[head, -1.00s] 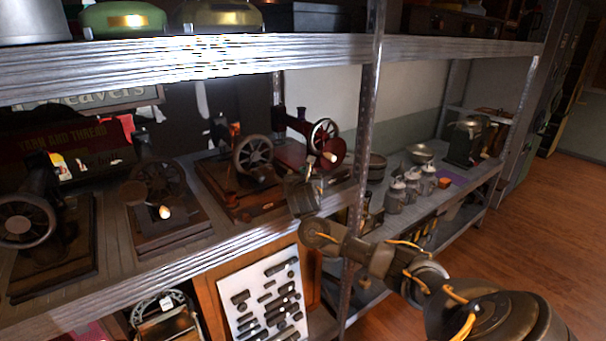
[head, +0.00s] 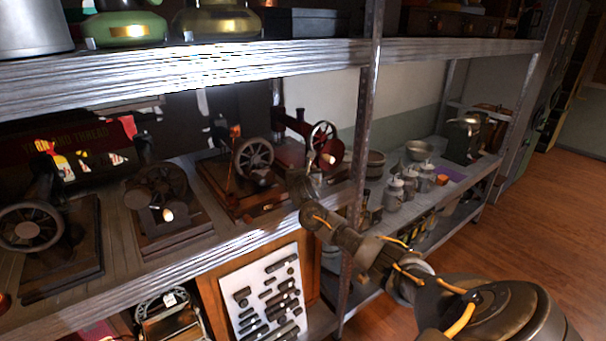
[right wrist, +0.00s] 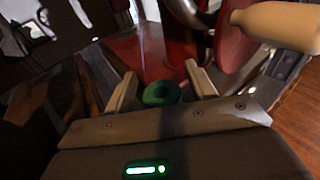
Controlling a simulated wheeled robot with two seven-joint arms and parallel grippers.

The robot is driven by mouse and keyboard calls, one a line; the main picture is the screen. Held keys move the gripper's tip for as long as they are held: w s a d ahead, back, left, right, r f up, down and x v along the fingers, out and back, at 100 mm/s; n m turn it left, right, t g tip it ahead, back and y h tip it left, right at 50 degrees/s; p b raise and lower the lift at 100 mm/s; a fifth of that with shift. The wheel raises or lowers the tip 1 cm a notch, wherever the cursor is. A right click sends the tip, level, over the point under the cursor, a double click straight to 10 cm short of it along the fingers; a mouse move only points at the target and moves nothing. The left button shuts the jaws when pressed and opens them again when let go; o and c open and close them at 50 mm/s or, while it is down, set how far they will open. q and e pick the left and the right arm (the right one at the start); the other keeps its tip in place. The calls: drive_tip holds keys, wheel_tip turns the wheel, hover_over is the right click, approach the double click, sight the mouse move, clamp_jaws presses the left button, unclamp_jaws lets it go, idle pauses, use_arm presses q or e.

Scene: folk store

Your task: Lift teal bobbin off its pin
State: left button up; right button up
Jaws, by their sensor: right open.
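The teal bobbin (right wrist: 172,84) shows in the right wrist view as a small green ring with a dark centre hole. It sits at the foot of the red sewing machine (right wrist: 150,52). My right gripper (right wrist: 161,69) is open, with one pale finger on each side of the bobbin. I cannot tell whether either finger touches it. The pin is not clear to see. In the head view the right arm reaches the middle shelf by the red machine (head: 292,121), and the bobbin cannot be made out. My left gripper is not in view.
A wooden crank handle (right wrist: 282,24) and red wheel stand close on the right in the wrist view. A metal shelf post (head: 364,130) stands beside the arm. The upper shelf (head: 200,68) lies above. Other hand-crank machines (head: 157,200) stand to the left, grey jars (head: 394,193) to the right.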

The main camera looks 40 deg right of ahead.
clamp_jaws()
idle(0.3)
